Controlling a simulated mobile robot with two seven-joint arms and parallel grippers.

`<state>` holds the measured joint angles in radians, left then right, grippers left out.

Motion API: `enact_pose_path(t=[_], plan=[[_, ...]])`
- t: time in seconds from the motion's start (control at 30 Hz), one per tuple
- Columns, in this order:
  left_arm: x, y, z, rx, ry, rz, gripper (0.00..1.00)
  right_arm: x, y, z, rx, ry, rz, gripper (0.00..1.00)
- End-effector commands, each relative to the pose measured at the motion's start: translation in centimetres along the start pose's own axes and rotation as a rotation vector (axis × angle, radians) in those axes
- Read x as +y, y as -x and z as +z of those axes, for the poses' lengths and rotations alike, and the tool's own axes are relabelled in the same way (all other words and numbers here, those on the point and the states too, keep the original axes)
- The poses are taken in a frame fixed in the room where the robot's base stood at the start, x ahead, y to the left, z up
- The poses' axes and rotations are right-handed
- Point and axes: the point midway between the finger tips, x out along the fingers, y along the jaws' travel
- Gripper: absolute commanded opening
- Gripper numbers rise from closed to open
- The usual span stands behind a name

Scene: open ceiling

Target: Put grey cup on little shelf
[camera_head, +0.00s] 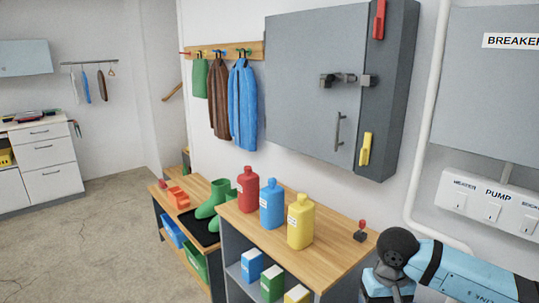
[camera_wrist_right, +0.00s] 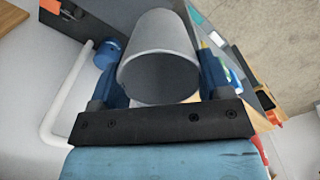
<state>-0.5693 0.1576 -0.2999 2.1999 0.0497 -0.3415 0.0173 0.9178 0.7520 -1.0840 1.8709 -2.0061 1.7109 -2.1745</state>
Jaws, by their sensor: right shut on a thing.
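A grey cup (camera_wrist_right: 160,55) fills the middle of the right wrist view, its round end facing the camera. My right gripper (camera_wrist_right: 160,75) is shut on it, with one blue finger on each side. The cup does not show in the head view, where only part of my right arm appears at the lower right. A small shelf unit (camera_head: 335,245) with a wooden top stands beside that arm; I cannot tell whether it is the little shelf. My left gripper is not in view.
Red (camera_head: 247,190), blue (camera_head: 271,205) and yellow (camera_head: 300,222) bottles stand on the unit's top. A red-topped stamp-like item (camera_head: 361,231) sits at its right end; bare wood lies between. Boxes (camera_head: 271,283) fill the level below. Green boots (camera_head: 212,200) stand on a lower bench.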

Motion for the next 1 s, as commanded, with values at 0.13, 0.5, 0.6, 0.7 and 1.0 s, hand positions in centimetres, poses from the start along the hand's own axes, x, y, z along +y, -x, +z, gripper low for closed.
enact_pose_path(t=[0.13,0.5,0.6,0.7,1.0], plan=[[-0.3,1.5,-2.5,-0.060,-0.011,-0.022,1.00,0.0,5.2,1.4,-0.001,0.000,-0.002,0.49],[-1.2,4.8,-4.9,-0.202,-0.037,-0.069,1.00,0.1,14.2,4.5,0.002,-0.004,0.000,0.49],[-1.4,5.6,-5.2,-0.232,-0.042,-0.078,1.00,0.1,16.0,5.2,0.002,-0.005,0.000,0.49],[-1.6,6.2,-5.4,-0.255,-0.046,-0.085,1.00,0.1,17.2,5.7,0.004,-0.006,-0.001,0.49],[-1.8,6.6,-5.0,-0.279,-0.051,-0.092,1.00,0.1,18.0,6.1,0.006,-0.006,0.001,0.49]])
